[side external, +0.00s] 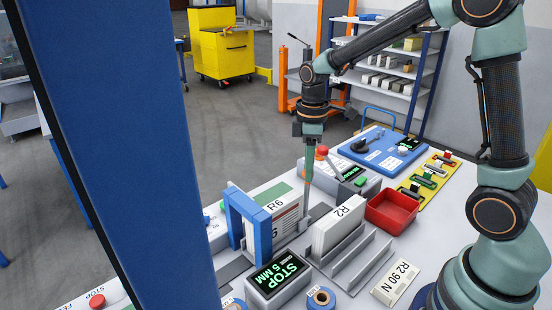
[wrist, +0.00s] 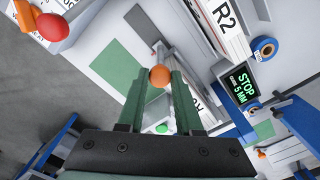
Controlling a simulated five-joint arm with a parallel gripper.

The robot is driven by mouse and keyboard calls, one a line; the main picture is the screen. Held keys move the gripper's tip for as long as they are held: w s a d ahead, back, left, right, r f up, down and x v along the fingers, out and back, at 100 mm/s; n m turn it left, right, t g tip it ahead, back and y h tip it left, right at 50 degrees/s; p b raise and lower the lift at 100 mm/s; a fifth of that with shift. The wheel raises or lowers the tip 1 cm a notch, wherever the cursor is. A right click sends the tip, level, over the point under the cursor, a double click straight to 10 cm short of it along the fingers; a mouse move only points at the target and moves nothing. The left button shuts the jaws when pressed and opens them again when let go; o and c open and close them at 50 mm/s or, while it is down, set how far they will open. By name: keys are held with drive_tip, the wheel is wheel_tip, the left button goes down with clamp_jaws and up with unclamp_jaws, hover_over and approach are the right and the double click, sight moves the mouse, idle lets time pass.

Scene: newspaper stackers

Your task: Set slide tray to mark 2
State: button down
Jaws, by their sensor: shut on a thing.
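In the wrist view my gripper (wrist: 160,85) has its two green fingers shut on an orange round knob (wrist: 159,75) at their tips. In the side view my gripper (side external: 306,205) points straight down between the R6 stack (side external: 284,222) and the white R2 block (side external: 335,230); the knob cannot be made out there. I cannot tell for sure which part is the slide tray, and no mark 2 is readable. The display (side external: 276,275) reads "STOP" and "5 MM"; it also shows in the wrist view (wrist: 242,87).
A blue frame (side external: 236,212) stands left of the R6 stack. Grey upright plates (side external: 360,262) stand beside R2. A red bin (side external: 392,212), a blue panel (side external: 385,152) and a yellow rack (side external: 433,172) lie to the right and behind. A blue post (side external: 120,130) blocks the left foreground.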

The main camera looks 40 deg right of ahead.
drive_tip(key=shift+a, duration=3.9)
drive_tip(key=c, duration=0.6)
unclamp_jaws()
wheel_tip(320, 180, up, 12)
drive_tip(key=shift+r, duration=0.1)
